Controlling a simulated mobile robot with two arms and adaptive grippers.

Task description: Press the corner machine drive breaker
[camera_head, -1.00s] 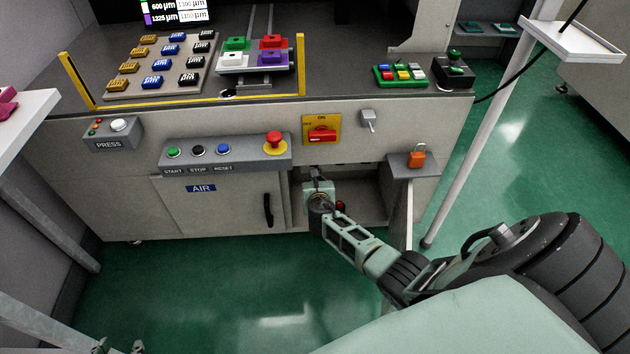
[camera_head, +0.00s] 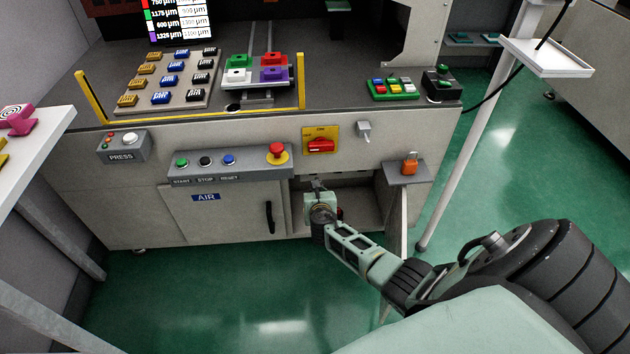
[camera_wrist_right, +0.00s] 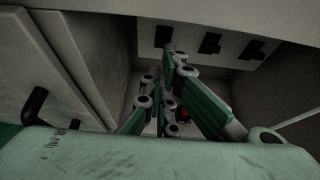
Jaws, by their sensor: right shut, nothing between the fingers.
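The open compartment (camera_head: 362,216) is low in the machine front, under the red and yellow rotary switch. My right gripper (camera_wrist_right: 165,78) reaches into it with its fingers shut and empty. In the right wrist view, several black breaker-like switches (camera_wrist_right: 210,43) sit on a pale panel beyond and above the fingers. Which one is the corner machine drive breaker I cannot tell. A small red part (camera_wrist_right: 183,115) shows behind the fingers, partly hidden. In the head view the fingertips are hard to make out at the compartment. I cannot tell whether they touch anything. My left gripper is out of view.
The compartment's side walls are close around my right gripper. A cabinet door with a black handle (camera_head: 269,217) is to its left. The rotary switch (camera_head: 320,145) and an orange padlock (camera_head: 409,163) on a small shelf are above. Green floor (camera_head: 260,300) is clear in front.

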